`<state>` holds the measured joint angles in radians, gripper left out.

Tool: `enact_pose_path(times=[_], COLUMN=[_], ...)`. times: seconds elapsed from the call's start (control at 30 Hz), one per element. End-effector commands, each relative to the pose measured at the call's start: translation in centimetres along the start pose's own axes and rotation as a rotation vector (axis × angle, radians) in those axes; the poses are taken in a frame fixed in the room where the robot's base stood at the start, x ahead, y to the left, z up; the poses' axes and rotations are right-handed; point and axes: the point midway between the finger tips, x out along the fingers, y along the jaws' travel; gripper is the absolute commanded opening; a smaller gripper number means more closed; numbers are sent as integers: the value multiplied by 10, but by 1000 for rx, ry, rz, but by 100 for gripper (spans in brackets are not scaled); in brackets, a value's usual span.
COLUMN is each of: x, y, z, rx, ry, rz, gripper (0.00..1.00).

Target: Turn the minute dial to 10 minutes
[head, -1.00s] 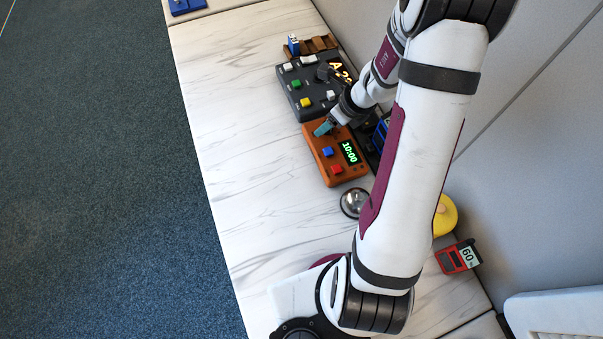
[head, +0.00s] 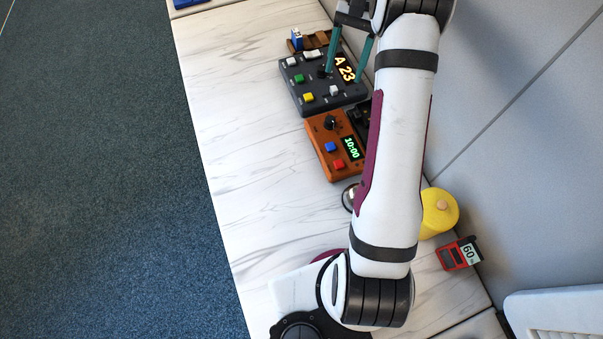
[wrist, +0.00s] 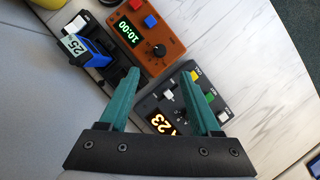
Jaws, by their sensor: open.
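The minute dial (head: 330,122) is a black knob on an orange-brown timer box (head: 314,127), which lies on the marble-look counter. The timer's green display (head: 351,148) reads 10:00. In the wrist view the dial (wrist: 158,50) and the display (wrist: 129,33) show clear of the fingers. My gripper (head: 350,57) is open, with teal fingers spread and nothing between them. It is raised above the dark panel beyond the timer, apart from the dial. In the wrist view my gripper (wrist: 165,100) hangs over part of the dark panel.
The dark panel (head: 300,98) has coloured buttons and a display reading A 23. A blue device (wrist: 88,52) sits in a black holder beside the timer. A yellow round object (head: 438,212) and a red device (head: 459,256) stand near the wall. The counter's left side is clear.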

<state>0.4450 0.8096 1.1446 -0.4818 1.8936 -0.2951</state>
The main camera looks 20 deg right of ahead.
Motion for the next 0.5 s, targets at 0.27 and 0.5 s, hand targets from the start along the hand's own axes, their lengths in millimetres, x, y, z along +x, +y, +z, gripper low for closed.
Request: enact_pose_path(times=[0.27,0.5], x=[-46,-55], y=[-9,-18], z=[33,96], rx=[-34,-96], ry=[26,74], rz=[7,15], gripper=[64,64])
